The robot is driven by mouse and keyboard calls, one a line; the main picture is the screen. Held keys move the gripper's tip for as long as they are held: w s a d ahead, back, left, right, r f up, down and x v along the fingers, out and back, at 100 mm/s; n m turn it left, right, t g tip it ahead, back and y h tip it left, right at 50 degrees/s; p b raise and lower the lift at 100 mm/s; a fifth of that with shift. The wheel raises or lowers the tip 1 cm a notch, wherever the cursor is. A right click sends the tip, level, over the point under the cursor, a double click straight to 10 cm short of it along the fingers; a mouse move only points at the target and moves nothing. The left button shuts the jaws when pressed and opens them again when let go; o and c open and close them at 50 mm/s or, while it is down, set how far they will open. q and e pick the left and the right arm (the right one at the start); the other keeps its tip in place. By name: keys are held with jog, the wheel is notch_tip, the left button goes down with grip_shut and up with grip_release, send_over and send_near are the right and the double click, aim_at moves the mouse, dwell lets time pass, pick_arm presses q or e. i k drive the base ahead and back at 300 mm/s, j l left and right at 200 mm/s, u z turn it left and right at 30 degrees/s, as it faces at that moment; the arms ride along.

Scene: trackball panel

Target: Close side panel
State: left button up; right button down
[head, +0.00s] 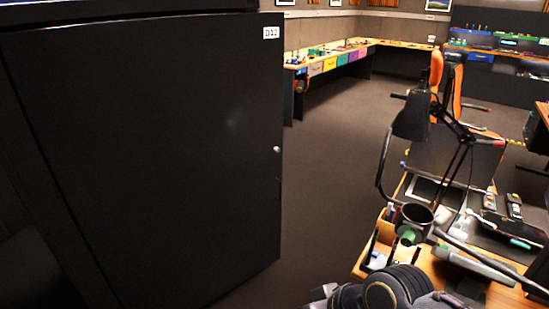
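A tall, flat black panel (165,150) fills the left half of the head view. It has a white label reading D12 (270,32) at its upper right corner and a small pale knob (277,149) near its right edge. A dark seam runs down its left side, and a dark body continues above and to the left of it. I cannot tell from this view whether the panel is fully shut or stands ajar. Neither of my grippers shows clearly, and nothing is seen touching the panel or the knob.
A cluttered wooden desk (470,290) stands at the lower right, with a black lamp (412,118), a cup (412,217) and small tools. A black rounded object (385,292) is at the bottom edge. Open brown floor (335,150) lies between panel and desk. Workbenches (345,58) line the back.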

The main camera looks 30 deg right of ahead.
aim_at(159, 136)
jog(key=i+l+z, duration=0.1)
jog(key=i+z, duration=0.2)
jog(key=i, duration=0.45)
jog(key=i+z, duration=0.25)
jog(key=i, duration=0.85)
